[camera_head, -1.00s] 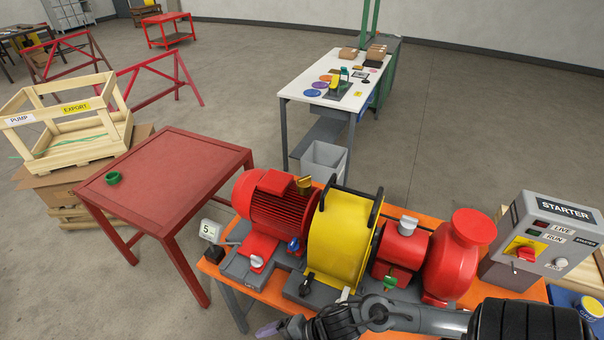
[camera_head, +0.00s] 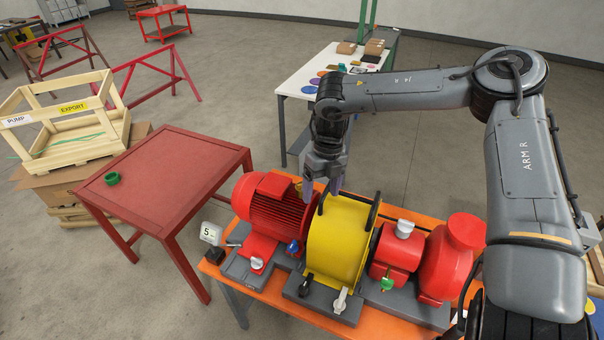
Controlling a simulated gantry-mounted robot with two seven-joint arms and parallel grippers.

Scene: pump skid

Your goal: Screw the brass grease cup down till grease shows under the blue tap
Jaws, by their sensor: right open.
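The brass grease cup (camera_head: 299,185) is mostly hidden behind my right gripper; only a small yellowish bit shows at the right end of the red motor (camera_head: 270,208). The blue tap (camera_head: 293,246) sits low on the front of the motor's right end. My right gripper (camera_head: 322,188) points down, open, its fingers beside the cup and over the gap between the motor and the yellow guard (camera_head: 338,240). I cannot tell whether a finger touches the cup. No grease can be made out under the blue tap. My left gripper is out of view.
The yellow guard's black handles stand close to my right fingers. A silver cup (camera_head: 404,229) and a green tap (camera_head: 386,284) are on the red unit to the right. White (camera_head: 256,263), black (camera_head: 305,287) and light (camera_head: 341,301) taps line the front. The red table (camera_head: 165,180) is mostly clear.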

